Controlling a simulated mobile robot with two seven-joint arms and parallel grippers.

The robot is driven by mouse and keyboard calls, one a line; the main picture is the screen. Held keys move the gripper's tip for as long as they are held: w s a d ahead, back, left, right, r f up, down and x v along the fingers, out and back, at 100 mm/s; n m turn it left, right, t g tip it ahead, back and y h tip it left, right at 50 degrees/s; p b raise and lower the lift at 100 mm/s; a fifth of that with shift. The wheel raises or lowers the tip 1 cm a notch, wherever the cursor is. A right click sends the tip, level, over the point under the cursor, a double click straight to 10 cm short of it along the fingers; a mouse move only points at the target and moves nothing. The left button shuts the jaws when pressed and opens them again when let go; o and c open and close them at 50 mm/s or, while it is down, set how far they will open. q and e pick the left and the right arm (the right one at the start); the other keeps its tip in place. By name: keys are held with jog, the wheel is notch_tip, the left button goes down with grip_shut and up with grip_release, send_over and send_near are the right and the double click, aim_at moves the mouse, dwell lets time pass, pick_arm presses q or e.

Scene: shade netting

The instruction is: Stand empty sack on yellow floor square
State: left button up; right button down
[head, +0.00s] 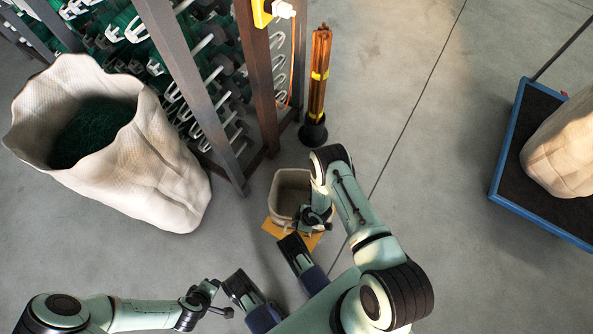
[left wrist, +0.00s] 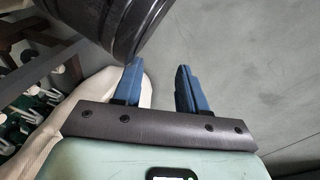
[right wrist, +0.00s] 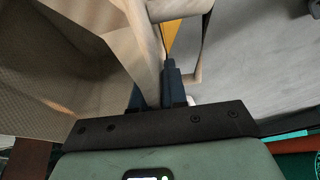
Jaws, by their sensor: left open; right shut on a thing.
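The empty sack (head: 290,192) is a small, open-topped beige bag, upright over the yellow floor square (head: 272,229). Orange-yellow corners of the square show at the sack's front and left. My right gripper (head: 318,216) is shut on the sack's rim on its near right side. In the right wrist view the blue fingers pinch the sack wall (right wrist: 150,50), with a strip of the yellow square (right wrist: 171,36) beyond. Whether the sack's base touches the floor is hidden. My left gripper (left wrist: 160,85) is open and empty, away from the sack.
A large sack with green netting (head: 165,175) stands at the left. A rack of green spools (head: 215,80) is behind. An orange bundle of poles (head: 319,85) stands on a black base. A blue-edged cart (head: 510,150) carries another sack (head: 567,150) at right. Floor between is clear.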

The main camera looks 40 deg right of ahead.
pick_arm(q)
jog(key=shift+s+a+f+g+b, duration=0.15)
jog(key=shift+s+f+g+b, duration=0.25)
jog(key=shift+s+f, duration=0.65)
pick_arm(e)
jog(key=shift+f, duration=1.25)
pick_arm(q)
jog(key=shift+s, duration=0.1)
pick_arm(e)
jog(key=shift+f, duration=0.1)
jog(key=c, duration=1.2)
grip_release()
jog(key=shift+f, duration=0.1)
pick_arm(q)
jog(key=shift+s+f, duration=0.1)
jog(key=shift+s, duration=0.1)
pick_arm(e)
jog(key=shift+o, duration=0.2)
